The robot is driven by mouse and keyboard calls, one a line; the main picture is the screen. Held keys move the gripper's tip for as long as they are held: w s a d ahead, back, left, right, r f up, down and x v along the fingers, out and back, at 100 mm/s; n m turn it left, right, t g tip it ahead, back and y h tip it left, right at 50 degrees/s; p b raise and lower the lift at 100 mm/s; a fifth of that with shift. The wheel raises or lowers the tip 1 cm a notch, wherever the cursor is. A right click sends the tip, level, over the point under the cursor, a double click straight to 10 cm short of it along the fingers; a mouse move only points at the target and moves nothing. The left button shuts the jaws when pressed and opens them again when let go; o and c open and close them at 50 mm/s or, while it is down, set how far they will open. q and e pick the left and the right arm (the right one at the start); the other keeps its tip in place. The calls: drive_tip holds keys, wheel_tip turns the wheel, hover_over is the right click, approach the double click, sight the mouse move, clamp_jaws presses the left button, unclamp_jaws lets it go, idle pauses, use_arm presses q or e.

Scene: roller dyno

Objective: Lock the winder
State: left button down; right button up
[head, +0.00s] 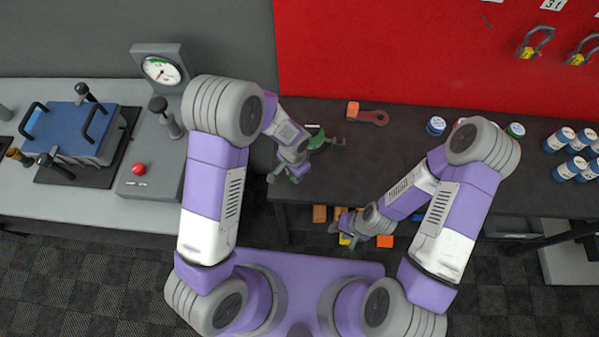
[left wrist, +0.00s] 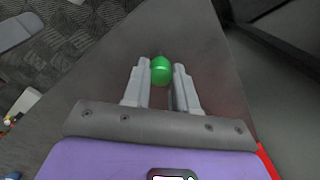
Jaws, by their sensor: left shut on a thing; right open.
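In the head view, my left gripper (head: 286,176) is low over the left end of the dark bench. The knob is hard to pick out there. A small green part with reddish ends (head: 318,139) shows right beside my left wrist; I cannot tell whether it belongs to the winder. My right gripper (head: 343,236) is open and empty, in front of the bench's front edge.
The dark bench (head: 380,150) carries an orange block (head: 352,110), a brown-red flat part (head: 374,117) and several blue-and-white cans at right. Orange and yellow blocks lie below. At left, a grey bench holds a gauge (head: 161,70) and a red button (head: 138,168).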

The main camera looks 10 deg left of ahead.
idle(0.4)
use_arm(q)
drive_tip(key=c, duration=0.9)
unclamp_jaws()
drive_tip(key=shift+r, duration=0.1)
wheel_tip(320, 180, up, 8)
drive_tip(key=shift+f+p, duration=0.25)
drive_tip(key=shift+p, duration=0.2)
